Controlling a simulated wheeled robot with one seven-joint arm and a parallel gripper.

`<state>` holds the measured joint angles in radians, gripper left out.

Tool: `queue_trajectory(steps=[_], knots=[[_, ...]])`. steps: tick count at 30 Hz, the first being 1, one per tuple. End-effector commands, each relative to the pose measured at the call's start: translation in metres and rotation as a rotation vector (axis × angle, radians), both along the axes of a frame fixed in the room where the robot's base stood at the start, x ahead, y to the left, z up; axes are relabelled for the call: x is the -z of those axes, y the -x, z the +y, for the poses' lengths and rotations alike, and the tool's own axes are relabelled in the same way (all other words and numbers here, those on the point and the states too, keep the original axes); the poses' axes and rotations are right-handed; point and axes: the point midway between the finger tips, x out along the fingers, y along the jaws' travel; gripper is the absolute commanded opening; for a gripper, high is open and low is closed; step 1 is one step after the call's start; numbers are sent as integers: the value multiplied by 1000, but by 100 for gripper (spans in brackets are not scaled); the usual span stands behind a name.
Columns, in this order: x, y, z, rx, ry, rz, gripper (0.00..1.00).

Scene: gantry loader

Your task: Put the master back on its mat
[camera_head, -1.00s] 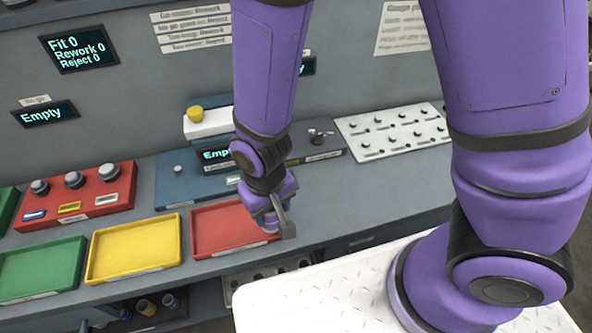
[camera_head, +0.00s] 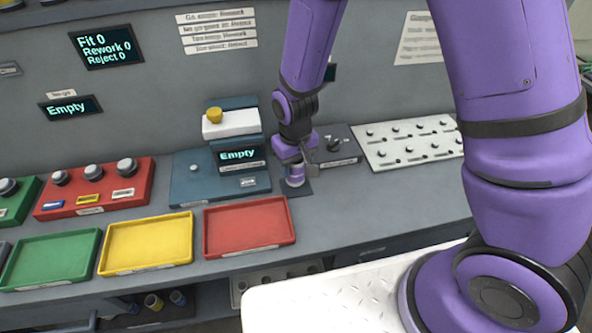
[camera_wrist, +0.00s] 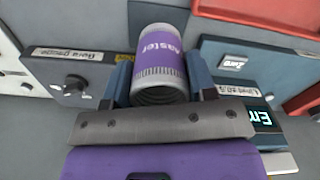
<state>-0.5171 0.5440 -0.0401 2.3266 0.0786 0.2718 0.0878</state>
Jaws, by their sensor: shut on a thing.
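The master (camera_head: 295,176) is a small pale cylinder with a purple band. In the wrist view the band of the master (camera_wrist: 160,48) reads "aster". My gripper (camera_head: 296,168) is shut on it, with one dark blue finger on each side. The mat (camera_head: 305,188) is a dark square on the bench, below and around the master's foot. Part of the mat (camera_wrist: 144,14) also shows beyond the master in the wrist view. The master looks close to upright over the mat. I cannot tell whether its base touches it.
A blue gauge stand (camera_head: 205,184) with an "Empty" display is close on the left. A grey block (camera_head: 340,150) with a knob is close on the right, before a white panel (camera_head: 410,142) of small knobs. A red tray (camera_head: 250,228) lies in front, left of the mat.

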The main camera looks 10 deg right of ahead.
Motion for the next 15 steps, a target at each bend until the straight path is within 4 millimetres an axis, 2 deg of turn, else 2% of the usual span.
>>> queue_trajectory(steps=[2,9,15], knots=[[1,-8,-4,3,0,-1,11],[32,-8,-4,1,2,2,11],[36,-8,-4,1,0,0,11]])
